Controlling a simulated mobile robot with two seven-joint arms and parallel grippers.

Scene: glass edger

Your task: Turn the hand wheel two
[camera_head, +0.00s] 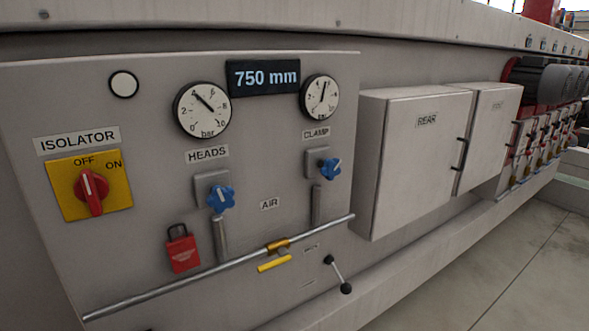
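No wheel marked two shows in the head view. A small hand crank (338,272) with a black hub and a black end knob sits low on the grey panel, right of the yellow lever. A blue star-shaped knob (221,198) is under the HEADS label, and a second blue knob (330,168) is under the CLAMP label. I cannot tell which of these, if any, is the hand wheel. Neither of my grippers is in view.
The panel (140,95) carries a red isolator switch (92,191), two gauges, a 750 mm display (263,76), a red padlock (182,248) and a yellow-handled valve (275,262) on a slanting pipe. A REAR cabinet (412,165) juts out at right. Open floor (500,270) lies at lower right.

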